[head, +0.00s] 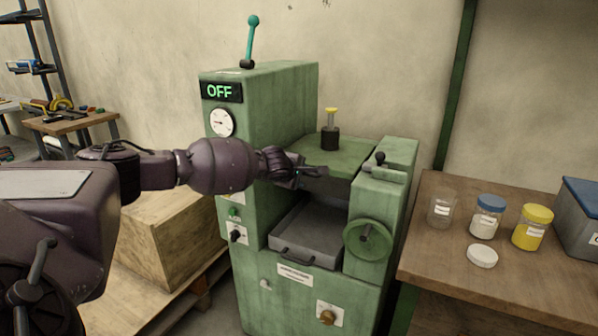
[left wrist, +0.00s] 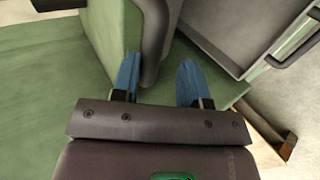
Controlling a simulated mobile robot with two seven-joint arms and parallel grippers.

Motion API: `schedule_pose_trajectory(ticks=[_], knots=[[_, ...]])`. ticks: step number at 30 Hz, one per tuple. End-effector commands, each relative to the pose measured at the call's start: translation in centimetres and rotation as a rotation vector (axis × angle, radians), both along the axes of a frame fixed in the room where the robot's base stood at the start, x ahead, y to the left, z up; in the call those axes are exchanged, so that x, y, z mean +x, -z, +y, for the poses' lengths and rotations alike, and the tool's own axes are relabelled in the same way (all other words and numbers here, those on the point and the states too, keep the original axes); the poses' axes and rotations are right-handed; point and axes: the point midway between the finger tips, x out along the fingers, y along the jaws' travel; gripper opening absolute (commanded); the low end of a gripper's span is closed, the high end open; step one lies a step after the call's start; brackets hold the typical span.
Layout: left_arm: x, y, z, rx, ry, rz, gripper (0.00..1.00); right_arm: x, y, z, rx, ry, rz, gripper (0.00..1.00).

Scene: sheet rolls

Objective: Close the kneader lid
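The green kneader (head: 262,110) stands in the middle of the head view. Its green lid (head: 345,152) sits above the grey trough (head: 312,236), and an open gap shows between them. My left gripper (head: 308,172) is at the lid's front left edge. In the left wrist view, the blue fingers of my left gripper (left wrist: 158,82) are apart, with a dark handle bar (left wrist: 156,42) between them. The bar is close to the left finger, with a gap to the right one. The trough shows at upper right there (left wrist: 222,28). My right gripper is not in view.
A green handwheel (head: 368,240) and a small black-knobbed lever (head: 380,160) are right of the trough. The display (head: 221,91) reads OFF. A wooden table (head: 470,255) with jars stands at right; a wooden crate (head: 165,235) stands at left.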

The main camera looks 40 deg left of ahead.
Motion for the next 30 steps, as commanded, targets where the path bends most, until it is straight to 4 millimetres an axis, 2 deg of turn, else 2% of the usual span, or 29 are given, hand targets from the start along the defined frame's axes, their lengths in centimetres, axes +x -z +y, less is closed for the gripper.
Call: schedule_pose_trajectory(ticks=[1,3,14,20,25,30], knots=[[-0.5,2.1,0.5,0.004,-0.014,0.033,0.36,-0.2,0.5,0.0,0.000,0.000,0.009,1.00],[-0.5,2.0,0.6,0.004,-0.014,0.033,0.44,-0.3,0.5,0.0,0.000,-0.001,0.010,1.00],[-0.6,1.5,0.7,0.009,-0.016,0.028,0.44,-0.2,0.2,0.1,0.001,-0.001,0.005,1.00],[-2.1,-0.3,0.4,0.010,-0.015,0.020,0.44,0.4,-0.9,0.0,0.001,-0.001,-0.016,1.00],[-4.5,-2.6,-0.6,0.010,-0.008,0.013,0.44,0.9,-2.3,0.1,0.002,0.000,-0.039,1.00],[-6.7,-4.4,-1.6,0.007,-0.004,0.009,0.44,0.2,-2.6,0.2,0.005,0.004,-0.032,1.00]])
